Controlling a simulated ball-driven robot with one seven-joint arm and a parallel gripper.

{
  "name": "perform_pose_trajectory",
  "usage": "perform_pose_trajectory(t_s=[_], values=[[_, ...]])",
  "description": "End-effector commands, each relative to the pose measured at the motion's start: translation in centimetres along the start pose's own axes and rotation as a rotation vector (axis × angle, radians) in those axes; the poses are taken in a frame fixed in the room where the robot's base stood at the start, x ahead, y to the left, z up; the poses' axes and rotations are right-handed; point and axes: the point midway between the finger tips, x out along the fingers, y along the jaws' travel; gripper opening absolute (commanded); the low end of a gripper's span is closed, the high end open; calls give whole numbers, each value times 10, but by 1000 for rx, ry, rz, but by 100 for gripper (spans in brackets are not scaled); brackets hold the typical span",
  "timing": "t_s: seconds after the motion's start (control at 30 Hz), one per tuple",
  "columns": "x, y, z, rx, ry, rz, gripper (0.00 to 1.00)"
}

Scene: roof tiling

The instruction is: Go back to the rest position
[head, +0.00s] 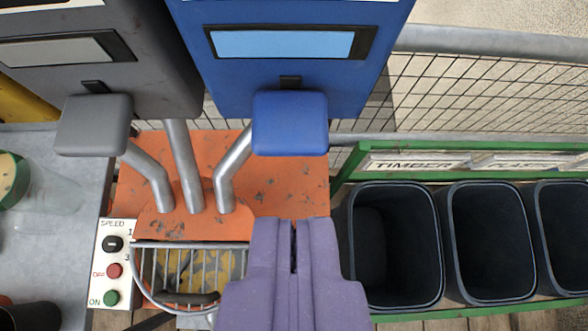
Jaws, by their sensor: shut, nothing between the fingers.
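My gripper (294,226) is purple and points up the picture from the bottom middle. Its two fingers are together with only a thin dark slit between them, and nothing is held. Its tips lie over the lower right part of an orange, scuffed machine top (285,190). I cannot tell how high above that surface they are.
Blue (300,85) and grey (92,60) dispensers stand at the back. A wire guard (190,265) is left of my gripper, beside a button panel (113,265). Black bins (395,245) in a green rack stand right, before a mesh fence (480,95).

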Motion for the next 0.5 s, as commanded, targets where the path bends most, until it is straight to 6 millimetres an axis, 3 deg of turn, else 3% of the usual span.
perform_pose_trajectory(t_s=[0.13,0.27,0.37,0.5], values=[[22,13,-31,-47,73,100,0],[22,14,-88,-68,186,215,0],[1,-2,-128,-53,275,257,0],[-52,-43,-164,-9,393,234,0]])
